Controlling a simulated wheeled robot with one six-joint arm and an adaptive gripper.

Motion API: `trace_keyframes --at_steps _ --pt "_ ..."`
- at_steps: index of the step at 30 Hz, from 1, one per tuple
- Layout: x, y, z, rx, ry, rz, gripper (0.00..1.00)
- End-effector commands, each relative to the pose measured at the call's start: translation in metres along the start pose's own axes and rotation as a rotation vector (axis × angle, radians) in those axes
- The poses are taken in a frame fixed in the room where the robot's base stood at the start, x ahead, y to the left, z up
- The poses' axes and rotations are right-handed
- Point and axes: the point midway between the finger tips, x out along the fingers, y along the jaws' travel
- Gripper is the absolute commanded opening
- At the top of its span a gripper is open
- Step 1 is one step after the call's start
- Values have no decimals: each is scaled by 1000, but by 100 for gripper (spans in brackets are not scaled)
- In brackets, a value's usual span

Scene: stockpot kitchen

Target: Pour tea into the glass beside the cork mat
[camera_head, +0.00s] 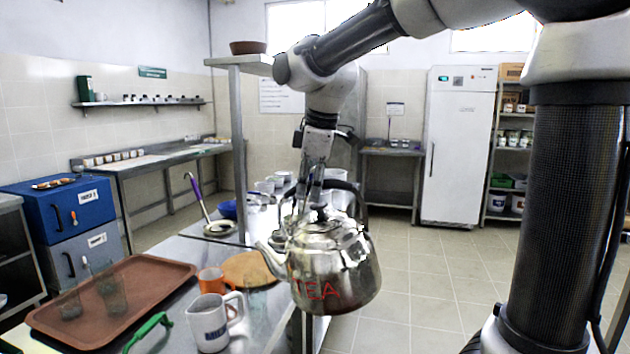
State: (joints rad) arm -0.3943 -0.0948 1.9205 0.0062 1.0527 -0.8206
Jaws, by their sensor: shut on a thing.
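A shiny steel kettle (335,262) with red "TEA" lettering hangs from my gripper (316,192), which is shut on its dark handle near the top. The kettle looks about upright, its spout pointing left toward the round cork mat (247,267). The mat lies on the steel counter.
An orange mug (212,281) and a white labelled mug (209,323) stand left of the glass. A brown tray (165,272) holds several clear glasses. A green-handled item (150,330) lies in front. A ladle (218,228) is farther back. Open floor lies right.

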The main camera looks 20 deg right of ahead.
Motion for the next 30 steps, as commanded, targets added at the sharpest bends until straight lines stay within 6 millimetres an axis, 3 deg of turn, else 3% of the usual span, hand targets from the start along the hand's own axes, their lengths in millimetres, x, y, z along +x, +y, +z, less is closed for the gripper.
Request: trace_keyframes --at_steps 12,27,30 --pt "23 -2 -15 -24 -122 -7 0" --pt "24 0 -48 -58 -312 -23 0" --pt "23 1 -46 -55 -308 -22 0"
